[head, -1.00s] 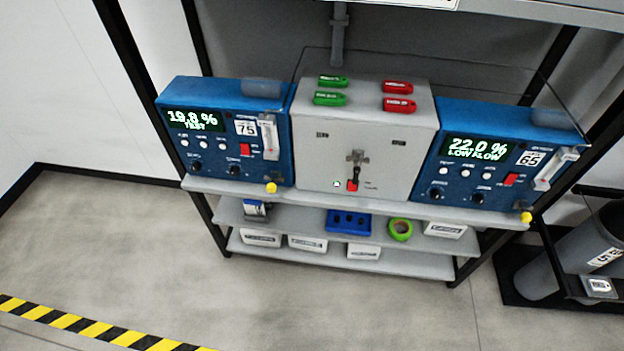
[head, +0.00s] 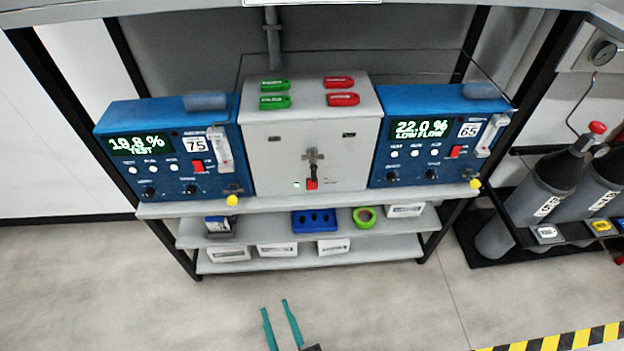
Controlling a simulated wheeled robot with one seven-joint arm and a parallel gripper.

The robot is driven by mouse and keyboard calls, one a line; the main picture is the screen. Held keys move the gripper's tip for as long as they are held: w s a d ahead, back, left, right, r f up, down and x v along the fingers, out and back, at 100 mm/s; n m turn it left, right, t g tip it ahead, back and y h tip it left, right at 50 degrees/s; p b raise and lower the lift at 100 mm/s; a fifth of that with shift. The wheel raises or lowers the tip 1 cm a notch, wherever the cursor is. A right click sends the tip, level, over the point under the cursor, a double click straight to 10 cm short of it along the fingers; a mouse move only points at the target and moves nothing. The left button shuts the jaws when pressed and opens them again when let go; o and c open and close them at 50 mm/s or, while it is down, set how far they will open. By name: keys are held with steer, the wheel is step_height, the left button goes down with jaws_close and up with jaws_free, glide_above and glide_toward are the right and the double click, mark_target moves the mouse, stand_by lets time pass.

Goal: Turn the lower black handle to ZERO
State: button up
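A grey box (head: 278,157) stands between two blue analysers on the shelf unit. Its front carries a metal valve-like fitting (head: 311,155) with a short black handle (head: 313,171) below it, pointing down, and a red part at its lower end. The markings around it are too small to read. My gripper (head: 274,306) shows at the bottom of the head view as two teal fingers, apart with nothing between them. It is well in front of and below the box, touching nothing.
The left analyser (head: 120,172) reads 19.8 % TEST; the right analyser (head: 400,178) reads 22.0 % LOW FLOW. Both have small black knobs. Green tags (head: 275,101) and red tags (head: 342,99) lie on the box. Gas cylinders (head: 545,185) stand at right. The floor in front is clear.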

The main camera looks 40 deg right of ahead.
steer(key=w+d+r+m+h, duration=0.2)
steer(key=w+d+r+h, duration=0.1)
steer(key=w+d, duration=0.75)
steer(key=m+h, duration=0.2)
steer(key=h, duration=0.1)
glide_toward(314, 175)
steer(key=shift+g, duration=0.4)
steer(key=x, duration=0.6)
steer(key=shift+w+r, duration=0.35)
steer(key=shift+w, duration=0.1)
steer(key=shift+w+d+y, duration=0.1)
steer(key=shift+w+y, duration=0.25)
steer(key=shift+y, duration=0.05)
steer(key=shift+w+d, duration=0.3)
steer(key=shift+d, duration=0.15)
steer(key=shift+s+d, duration=0.15)
steer(key=shift+d, duration=0.1)
steer(key=shift+a, duration=0.25)
jaws_close()
